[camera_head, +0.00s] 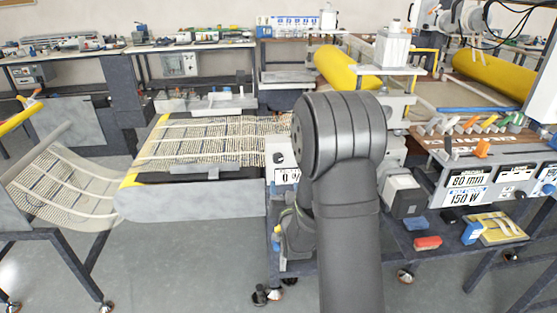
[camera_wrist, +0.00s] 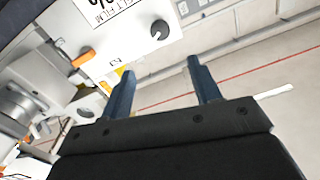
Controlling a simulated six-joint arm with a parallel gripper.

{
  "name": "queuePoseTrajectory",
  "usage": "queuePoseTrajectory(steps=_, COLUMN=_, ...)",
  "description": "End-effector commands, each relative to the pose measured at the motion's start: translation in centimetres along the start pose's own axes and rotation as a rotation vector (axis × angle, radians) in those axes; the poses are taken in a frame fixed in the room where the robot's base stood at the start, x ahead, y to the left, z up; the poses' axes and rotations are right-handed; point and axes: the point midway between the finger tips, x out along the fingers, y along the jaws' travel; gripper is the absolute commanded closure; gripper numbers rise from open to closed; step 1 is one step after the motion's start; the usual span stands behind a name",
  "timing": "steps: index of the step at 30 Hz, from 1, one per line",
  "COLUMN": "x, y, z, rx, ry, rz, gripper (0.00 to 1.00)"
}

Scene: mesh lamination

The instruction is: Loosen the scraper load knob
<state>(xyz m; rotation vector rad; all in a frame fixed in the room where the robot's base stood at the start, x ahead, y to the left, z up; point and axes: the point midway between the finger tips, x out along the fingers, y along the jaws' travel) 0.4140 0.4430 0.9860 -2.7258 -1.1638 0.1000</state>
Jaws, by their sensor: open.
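In the wrist view, a round dark knob (camera_wrist: 160,29) with a light pointer mark sits on a white panel (camera_wrist: 135,48), beside a partly cut-off label. I cannot read which control it is, so I cannot tell if it is the scraper load knob. My gripper (camera_wrist: 160,69) is open, with its two dark blue fingers apart and nothing between them. The knob lies beyond the fingertips, apart from them. In the head view my arm hides the gripper and part of the machine front.
An orange lever (camera_wrist: 83,58) and a metal cylinder (camera_wrist: 17,105) are left of the fingers. In the head view, mesh (camera_head: 200,140) runs over the machine bed. Yellow rolls (camera_head: 345,68) lie behind, and a red block (camera_head: 427,243) lies on the right table.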

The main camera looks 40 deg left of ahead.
Motion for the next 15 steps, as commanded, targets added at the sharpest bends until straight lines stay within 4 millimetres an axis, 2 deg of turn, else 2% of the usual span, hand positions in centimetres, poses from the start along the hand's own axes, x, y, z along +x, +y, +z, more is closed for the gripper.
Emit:
queuePoseTrajectory(steps=3, x=-0.8, y=-0.4, z=0.1, rx=0.089, ry=-0.003, rz=0.017, gripper=0.43)
queuePoseTrajectory(steps=7, x=-0.4, y=-0.4, z=0.0, rx=0.115, ry=-0.001, rz=0.023, gripper=0.43)
queuePoseTrajectory(steps=11, x=1.5, y=-0.3, z=0.0, rx=0.114, ry=0.000, rz=0.023, gripper=0.43)
queuePoseTrajectory(steps=15, x=4.4, y=-0.3, z=0.0, rx=0.112, ry=0.001, rz=0.023, gripper=0.43)
